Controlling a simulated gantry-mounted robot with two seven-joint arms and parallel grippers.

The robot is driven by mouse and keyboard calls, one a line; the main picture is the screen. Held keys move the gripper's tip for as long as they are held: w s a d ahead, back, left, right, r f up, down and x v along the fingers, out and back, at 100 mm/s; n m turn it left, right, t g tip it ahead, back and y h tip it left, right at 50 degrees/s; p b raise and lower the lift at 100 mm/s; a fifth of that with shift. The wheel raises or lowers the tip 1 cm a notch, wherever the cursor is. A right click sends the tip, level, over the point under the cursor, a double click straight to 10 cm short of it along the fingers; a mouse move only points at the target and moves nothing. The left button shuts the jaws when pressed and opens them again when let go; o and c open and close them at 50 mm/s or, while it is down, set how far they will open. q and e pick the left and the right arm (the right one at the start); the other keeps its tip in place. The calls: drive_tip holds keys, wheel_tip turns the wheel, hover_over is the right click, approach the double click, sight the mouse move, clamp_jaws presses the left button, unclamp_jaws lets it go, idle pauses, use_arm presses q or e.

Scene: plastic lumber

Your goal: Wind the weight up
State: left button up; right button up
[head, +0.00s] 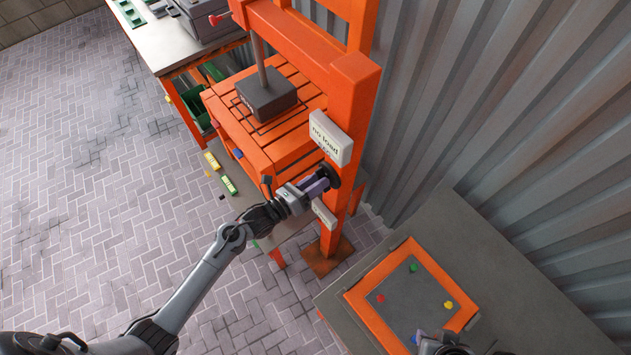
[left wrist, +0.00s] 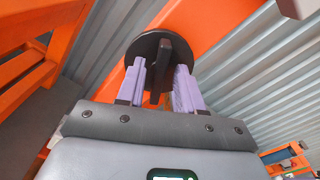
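The weight, a dark grey block (head: 267,95) on a grey rod, is in the orange frame (head: 348,110), at the orange slatted platform (head: 295,130); I cannot tell whether it touches the slats. A round black knob (head: 329,176) is on the orange post. It also shows in the left wrist view with a raised dark bar (left wrist: 160,72) across it. My left gripper (head: 320,185) is at the knob. Its purple fingers (left wrist: 161,88) stand apart on either side of the bar, with gaps showing. My right gripper (head: 445,345) is mostly cut off at the bottom edge.
A white sign reading "no load" (head: 330,138) is above the knob, and a smaller label (head: 324,214) is below. A grey table (head: 480,230) with an orange-framed panel (head: 385,265) is at right. Corrugated metal wall (head: 500,100) stands behind. Paved floor (head: 100,200) is open at left.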

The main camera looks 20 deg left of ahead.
use_arm(q)
clamp_jaws()
drive_tip(key=shift+n, duration=0.3)
drive_tip(key=m+p, duration=0.3)
drive_tip(key=m, duration=0.5)
drive_tip(key=m+p, duration=0.4)
drive_tip(key=m, duration=0.4)
drive_tip(key=d+m+p, duration=0.1)
drive_tip(key=m+p, duration=0.3)
drive_tip(key=m, duration=0.5)
drive_tip(key=shift+s+f, duration=0.2)
drive_tip(key=shift+s, duration=0.05)
idle(1.9)
idle(0.5)
